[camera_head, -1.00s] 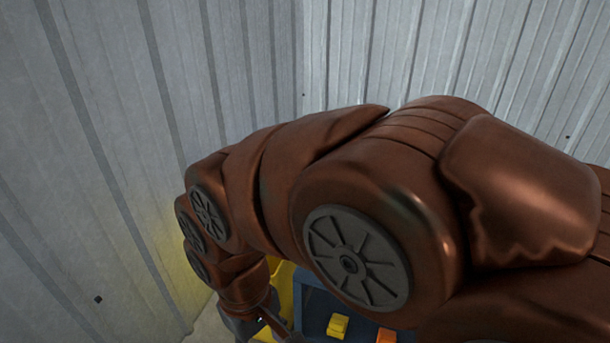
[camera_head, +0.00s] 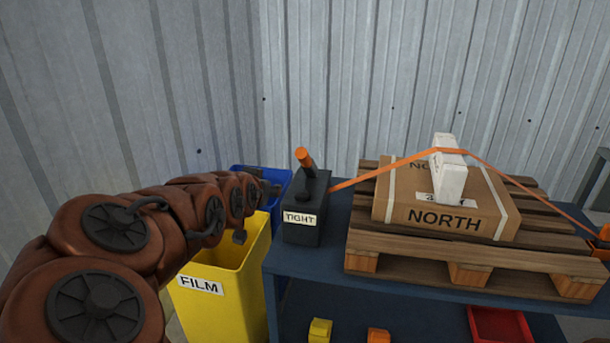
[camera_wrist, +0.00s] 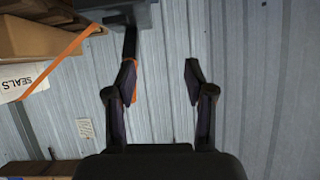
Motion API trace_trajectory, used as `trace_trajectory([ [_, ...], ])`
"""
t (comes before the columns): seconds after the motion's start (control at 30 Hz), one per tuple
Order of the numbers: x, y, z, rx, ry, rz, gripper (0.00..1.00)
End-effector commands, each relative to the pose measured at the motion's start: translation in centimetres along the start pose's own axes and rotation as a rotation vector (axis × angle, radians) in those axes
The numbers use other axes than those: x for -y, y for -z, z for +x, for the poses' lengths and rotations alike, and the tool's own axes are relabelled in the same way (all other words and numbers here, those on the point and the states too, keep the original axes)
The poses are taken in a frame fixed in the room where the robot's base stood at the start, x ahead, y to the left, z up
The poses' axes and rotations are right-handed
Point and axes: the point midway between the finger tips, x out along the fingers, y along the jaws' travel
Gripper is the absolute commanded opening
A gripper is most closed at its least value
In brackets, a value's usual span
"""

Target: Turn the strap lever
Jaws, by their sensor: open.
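The strap lever (camera_head: 304,160) has an orange grip and stands nearly upright, leaning slightly left, on a black box (camera_head: 300,232) labelled TIGHT. An orange strap (camera_head: 390,166) runs from this box over the carton. My gripper (camera_head: 258,212) is left of the box, apart from the lever in the head view. In the wrist view my gripper (camera_wrist: 158,75) is open, with nothing held. The lever's dark stem (camera_wrist: 131,43) shows beside the left finger, which partly hides the orange grip (camera_wrist: 136,82). I cannot tell whether they touch.
A carton (camera_head: 445,218) marked NORTH sits on a wooden pallet (camera_head: 410,248) on a blue table (camera_head: 325,268). A white block (camera_head: 449,175) lies under the strap. A yellow FILM bin (camera_head: 250,275) and blue bin (camera_head: 246,176) stand left. Corrugated walls are behind.

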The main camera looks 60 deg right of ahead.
Motion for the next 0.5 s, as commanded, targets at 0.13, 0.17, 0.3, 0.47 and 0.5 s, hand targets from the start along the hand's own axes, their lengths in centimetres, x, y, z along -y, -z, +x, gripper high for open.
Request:
trace_trajectory([
  [0.13, -3.0, 2.1, 3.8, -0.23, -0.075, 0.064, 0.53],
  [0.17, -3.4, 2.7, 4.1, -0.273, -0.086, 0.072, 0.53],
  [0.3, -4.8, 4.8, 5.0, -0.412, -0.117, 0.095, 0.53],
  [0.47, -5.5, 6.1, 5.0, -0.493, -0.131, 0.105, 0.53],
  [0.5, -5.6, 6.3, 5.0, -0.502, -0.132, 0.107, 0.53],
])
